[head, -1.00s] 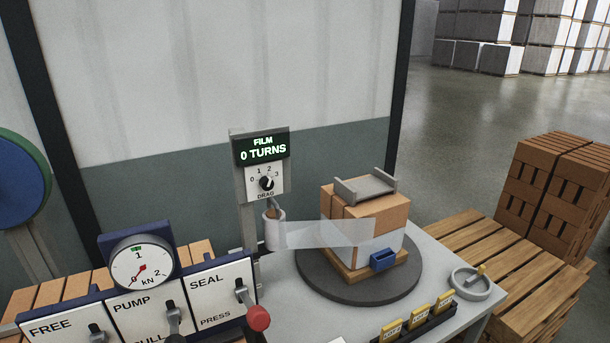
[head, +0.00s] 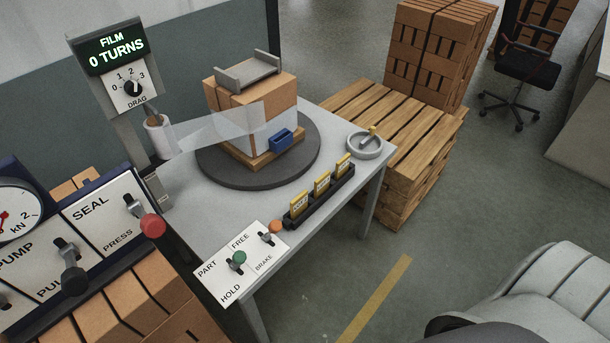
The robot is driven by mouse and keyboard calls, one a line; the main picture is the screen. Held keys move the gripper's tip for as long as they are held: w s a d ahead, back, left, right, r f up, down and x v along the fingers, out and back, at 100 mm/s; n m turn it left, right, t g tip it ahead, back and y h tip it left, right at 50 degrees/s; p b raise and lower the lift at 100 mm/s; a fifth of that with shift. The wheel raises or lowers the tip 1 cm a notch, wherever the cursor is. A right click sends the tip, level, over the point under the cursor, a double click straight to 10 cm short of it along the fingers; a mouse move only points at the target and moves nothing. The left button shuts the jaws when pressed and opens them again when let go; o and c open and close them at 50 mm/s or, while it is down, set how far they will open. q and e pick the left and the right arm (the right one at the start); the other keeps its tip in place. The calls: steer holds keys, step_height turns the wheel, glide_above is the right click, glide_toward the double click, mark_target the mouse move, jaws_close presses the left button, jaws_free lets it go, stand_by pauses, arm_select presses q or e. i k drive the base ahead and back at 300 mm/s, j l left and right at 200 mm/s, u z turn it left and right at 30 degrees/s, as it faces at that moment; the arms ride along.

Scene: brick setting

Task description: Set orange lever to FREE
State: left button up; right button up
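The orange lever (head: 275,227) stands on a small white panel (head: 213,288) at the front corner of the grey table. Its half of the panel is printed FREE on the far side and BRAKE on the near side. The orange knob hides part of its slot, so I cannot tell clearly which end the lever is set to. A green lever (head: 238,257), with PART and HOLD printed beside it, is just left of it. Neither of my grippers is in view.
A turntable (head: 302,165) carries wrapped bricks behind the panel. A black rack of yellow tags (head: 319,195) and a round grey dish (head: 365,145) are to the right. The red-knobbed SEAL lever (head: 152,226) is at left.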

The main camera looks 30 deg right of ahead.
mark_target(274, 226)
steer(key=z, duration=0.6)
steer(key=k+l, duration=0.15)
steer(key=l, duration=0.25)
steer(key=k+l, duration=0.15)
steer(key=l, duration=0.2)
steer(key=k+l+u, duration=0.1)
steer(key=l, duration=0.3)
steer(key=k+l, duration=0.4)
steer(key=l, duration=0.35)
steer(key=u, duration=0.05)
